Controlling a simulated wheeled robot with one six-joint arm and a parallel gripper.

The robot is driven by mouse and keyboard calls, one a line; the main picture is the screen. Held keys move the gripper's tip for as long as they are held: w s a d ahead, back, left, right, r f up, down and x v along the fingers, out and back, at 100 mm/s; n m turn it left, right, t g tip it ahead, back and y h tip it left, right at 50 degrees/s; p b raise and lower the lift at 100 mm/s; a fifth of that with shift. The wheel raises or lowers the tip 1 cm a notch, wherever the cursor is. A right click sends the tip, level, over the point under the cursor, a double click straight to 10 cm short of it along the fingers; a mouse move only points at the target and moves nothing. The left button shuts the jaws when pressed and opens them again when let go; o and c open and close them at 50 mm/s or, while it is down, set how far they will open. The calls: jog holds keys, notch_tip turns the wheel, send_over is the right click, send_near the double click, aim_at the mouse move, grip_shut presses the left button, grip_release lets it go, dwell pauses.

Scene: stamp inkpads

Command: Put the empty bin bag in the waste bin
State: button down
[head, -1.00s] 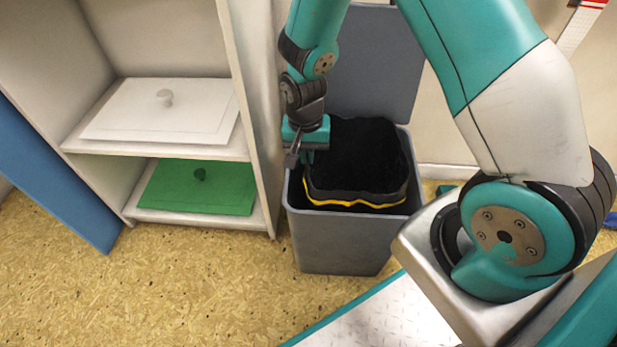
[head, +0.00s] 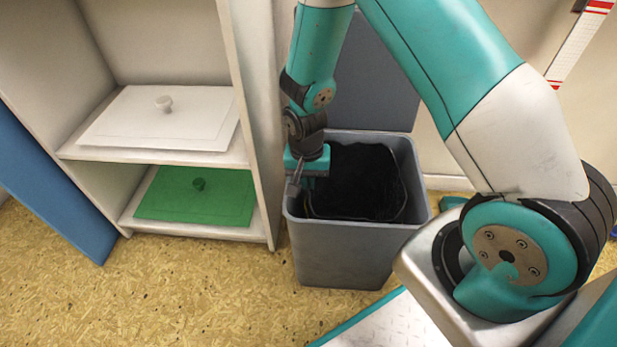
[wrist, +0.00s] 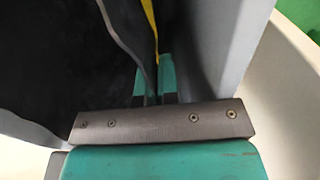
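The grey waste bin (head: 345,255) stands on the floor right of the shelf unit, its lid (head: 375,80) raised behind it. The black bin bag (head: 365,185) is inside the bin, its top a little below the rim. My gripper (head: 296,188) is at the bin's left side, its fingers reaching inside the rim. In the wrist view the fingers (wrist: 158,85) are close together on the edge of the black bag (wrist: 70,70), which has a yellow band (wrist: 150,20). The bin wall (wrist: 205,60) is just right of them.
The white shelf unit (head: 255,120) stands close on the left, holding a white panel (head: 160,118) and a green panel (head: 197,196) with knobs. A blue panel (head: 50,190) is at far left. The floor (head: 200,290) in front is clear.

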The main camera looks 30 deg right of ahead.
jog(key=shift+f, duration=0.2)
jog(key=c, duration=1.4)
grip_release()
jog(key=shift+s+f, duration=0.1)
jog(key=shift+o, duration=0.2)
jog(key=s+a+r+n+y+p, duration=0.1)
jog(key=s+a+r+n+p, duration=0.1)
jog(key=r, duration=0.7)
jog(key=s+a+r+n+p, duration=0.1)
jog(key=a+r+p, duration=0.1)
jog(key=r, duration=0.6)
jog(key=s+a+r+n+y+p, duration=0.1)
jog(key=s+a+r+n+p, duration=0.15)
jog(key=r, duration=0.65)
jog(key=s+a+r+n+y, duration=0.2)
jog(key=s+a+r+n, duration=0.1)
jog(key=s+r+n, duration=0.5)
jog(key=s+r, duration=0.3)
jog(key=s, duration=0.2)
jog(key=shift+s+a+y, duration=0.3)
jog(key=shift+s+a, duration=0.1)
jog(key=shift+n, duration=0.25)
